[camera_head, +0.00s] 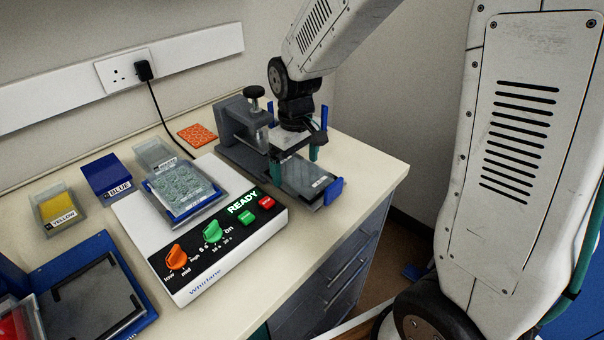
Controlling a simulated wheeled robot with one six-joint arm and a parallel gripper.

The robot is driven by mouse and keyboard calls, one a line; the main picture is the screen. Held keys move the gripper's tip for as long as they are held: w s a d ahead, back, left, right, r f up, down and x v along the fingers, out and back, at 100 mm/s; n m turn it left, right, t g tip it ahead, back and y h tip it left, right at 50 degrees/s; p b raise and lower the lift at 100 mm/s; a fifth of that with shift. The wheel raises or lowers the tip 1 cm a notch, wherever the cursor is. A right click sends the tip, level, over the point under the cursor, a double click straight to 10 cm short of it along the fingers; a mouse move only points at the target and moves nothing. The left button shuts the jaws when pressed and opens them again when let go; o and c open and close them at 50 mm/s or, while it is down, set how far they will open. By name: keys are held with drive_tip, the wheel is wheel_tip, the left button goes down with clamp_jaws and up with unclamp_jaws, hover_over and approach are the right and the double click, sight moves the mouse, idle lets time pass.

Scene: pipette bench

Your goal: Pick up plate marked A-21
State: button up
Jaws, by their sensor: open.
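A flat grey plate (302,175) with a small pale label lies on the sliding bed of a dark grey clamp device (237,132). I cannot read the label, so I cannot tell if it says A-21. My gripper (294,160) points down over this plate, open, with its teal fingers apart at either side. Whether the fingers touch the plate is unclear. Part of the plate is hidden by my gripper. Another plate (182,184), clear with many wells, sits on a blue holder on the white shaker (150,238); no A-21 mark is legible on it.
The shaker panel reads READY, with orange and green knobs. Boxes marked YELLOW (58,208) and BLUE (106,178), a clear box (155,153) and an orange patterned square (197,134) stand nearby. A blue-framed tray (92,298) is at lower left. The bench edge runs close to the clamp device.

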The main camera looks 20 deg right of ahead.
sight(296, 172)
drive_tip(key=shift+c, duration=0.3)
drive_tip(key=c, duration=0.9)
drive_tip(key=shift+c, duration=0.2)
wheel_tip(296, 172, up, 10)
drive_tip(key=shift+r, duration=0.2)
drive_tip(key=shift+r, duration=1.35)
